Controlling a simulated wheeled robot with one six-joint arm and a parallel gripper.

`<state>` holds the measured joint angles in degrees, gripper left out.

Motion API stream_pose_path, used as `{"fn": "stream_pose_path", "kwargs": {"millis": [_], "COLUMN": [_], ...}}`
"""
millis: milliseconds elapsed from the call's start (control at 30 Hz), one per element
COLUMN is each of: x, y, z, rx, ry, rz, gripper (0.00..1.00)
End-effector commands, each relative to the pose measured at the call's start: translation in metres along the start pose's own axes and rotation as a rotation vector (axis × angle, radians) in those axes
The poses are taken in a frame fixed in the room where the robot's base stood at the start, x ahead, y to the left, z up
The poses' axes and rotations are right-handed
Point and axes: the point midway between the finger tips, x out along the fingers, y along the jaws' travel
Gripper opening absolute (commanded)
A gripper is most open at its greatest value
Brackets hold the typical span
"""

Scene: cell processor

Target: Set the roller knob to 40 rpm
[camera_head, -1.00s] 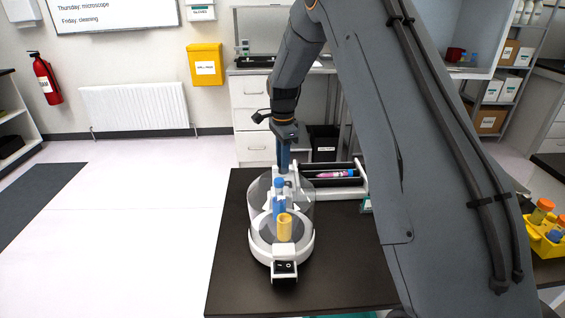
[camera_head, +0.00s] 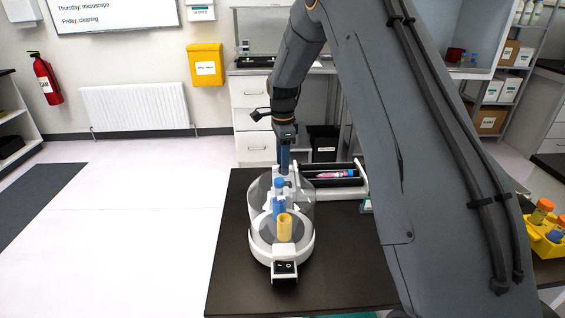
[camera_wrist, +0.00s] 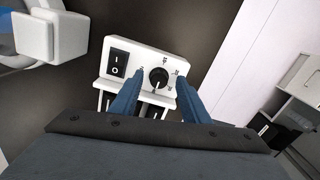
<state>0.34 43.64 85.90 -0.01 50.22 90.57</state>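In the wrist view a black roller knob (camera_wrist: 158,77) sits on a white control panel, with a printed scale around it too small to read. A white mark on the knob points roughly to the picture's bottom. My gripper (camera_wrist: 159,76) is open, its two blue fingers on either side of the knob with visible gaps; I cannot tell its height above the panel. In the head view my gripper (camera_head: 284,172) points down behind the clear dome, and the knob is hidden. The tube roller (camera_head: 360,190) carries a pink tube (camera_head: 337,174).
A black rocker switch (camera_wrist: 117,63) is beside the knob. The round device with a clear dome (camera_head: 256,205) holds blue and yellow pieces and stands in front of my gripper. A yellow rack (camera_head: 545,246) is at the right. The dark table (camera_head: 230,270) is clear at front left.

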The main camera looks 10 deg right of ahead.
Motion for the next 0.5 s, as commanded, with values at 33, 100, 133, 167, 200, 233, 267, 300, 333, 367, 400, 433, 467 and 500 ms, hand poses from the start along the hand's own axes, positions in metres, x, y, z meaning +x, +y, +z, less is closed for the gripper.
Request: {"fn": "stream_pose_path", "kwargs": {"millis": [33,100,133,167,200,233,267,300,333,367,400,433,467,500], "x": [0.001,0.001,0.001,0.001,0.001,0.001,0.000,-0.001,-0.003,-0.005,-0.010,-0.015,-0.019,-0.025], "y": [0.000,0.001,0.001,0.001,0.001,0.001,0.001,0.001,0.001,0.001,0.000,0.000,0.000,0.000], "z": [0.000,0.000,0.000,0.000,0.000,0.000,0.000,0.000,0.000,0.000,0.000,0.000,0.000,0.000], "rx": [0.000,0.000,0.000,0.000,0.000,0.000,0.000,0.000,0.000,0.000,0.000,0.000,0.000,0.000], "ry": [0.000,0.000,0.000,0.000,0.000,0.000,0.000,0.000,0.000,0.000,0.000,0.000,0.000,0.000], "rz": [0.001,0.002,0.002,0.002,0.003,0.003,0.003,0.002,0.002,0.002,0.001,0.000,-0.001,0.000], "gripper": [0.42,0.42,0.42,0.42,0.42,0.42,0.42,0.42,0.42,0.42,0.42,0.42,0.42,0.42]}}
